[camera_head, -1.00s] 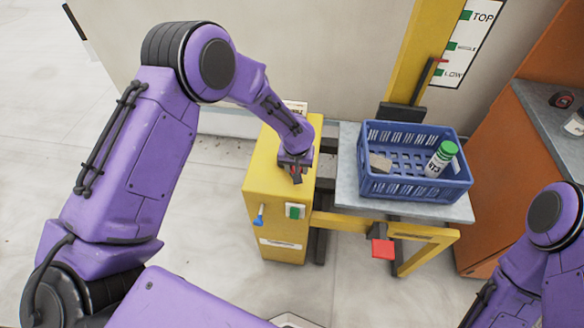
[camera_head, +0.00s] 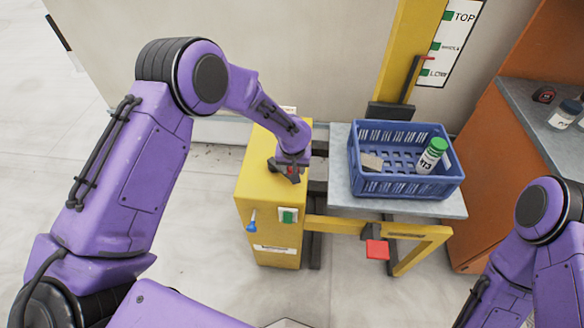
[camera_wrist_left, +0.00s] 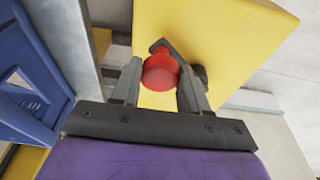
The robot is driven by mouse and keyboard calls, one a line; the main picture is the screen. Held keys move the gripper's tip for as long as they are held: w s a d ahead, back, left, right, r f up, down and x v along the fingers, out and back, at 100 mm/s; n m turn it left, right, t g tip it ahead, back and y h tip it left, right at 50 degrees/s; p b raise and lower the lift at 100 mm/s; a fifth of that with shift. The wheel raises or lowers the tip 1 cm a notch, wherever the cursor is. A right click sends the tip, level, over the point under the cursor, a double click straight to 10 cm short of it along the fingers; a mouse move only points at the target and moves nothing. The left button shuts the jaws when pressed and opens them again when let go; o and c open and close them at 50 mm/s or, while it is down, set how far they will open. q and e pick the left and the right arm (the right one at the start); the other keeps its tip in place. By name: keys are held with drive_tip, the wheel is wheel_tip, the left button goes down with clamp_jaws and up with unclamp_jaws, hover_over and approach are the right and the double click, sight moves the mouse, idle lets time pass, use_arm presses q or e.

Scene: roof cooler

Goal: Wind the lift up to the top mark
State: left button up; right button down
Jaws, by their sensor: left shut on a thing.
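A yellow winch box (camera_head: 268,222) stands left of the lift, with a crank on its top. My left gripper (camera_head: 289,173) is over the crank and shut on its red knob (camera_wrist_left: 160,72), which sits between the two fingers in the left wrist view. The crank's dark arm (camera_wrist_left: 188,66) shows behind the knob. The lift's grey platform (camera_head: 400,207) carries a blue crate (camera_head: 405,185). On the wall, the mark chart (camera_head: 450,42) reads TOP, MIDDLE and LOW. A red pointer (camera_head: 425,58) by the yellow mast stands between MIDDLE and LOW. My right gripper is out of frame.
The crate holds a green-capped bottle (camera_head: 432,156) and a pale block (camera_head: 372,162). A red pedal (camera_head: 377,249) is below the platform. The box front has a green switch (camera_head: 288,216) and a blue lever (camera_head: 252,221). An orange cabinet (camera_head: 480,190) stands close on the right.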

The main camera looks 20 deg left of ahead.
use_arm(q)
drive_tip(key=shift+w+d+r, duration=0.15)
drive_tip(key=shift+w+d, duration=0.05)
drive_tip(key=shift+w, duration=0.4)
drive_tip(key=shift+w+d+r, duration=0.1)
drive_tip(key=shift+w+d, duration=0.05)
drive_tip(key=shift+w, duration=0.5)
drive_tip(key=shift+w+d+b, duration=0.1)
drive_tip(key=shift+w+b, duration=0.4)
drive_tip(key=shift+w, duration=0.45)
drive_tip(key=shift+w+b, duration=0.5)
drive_tip(key=shift+w, duration=0.4)
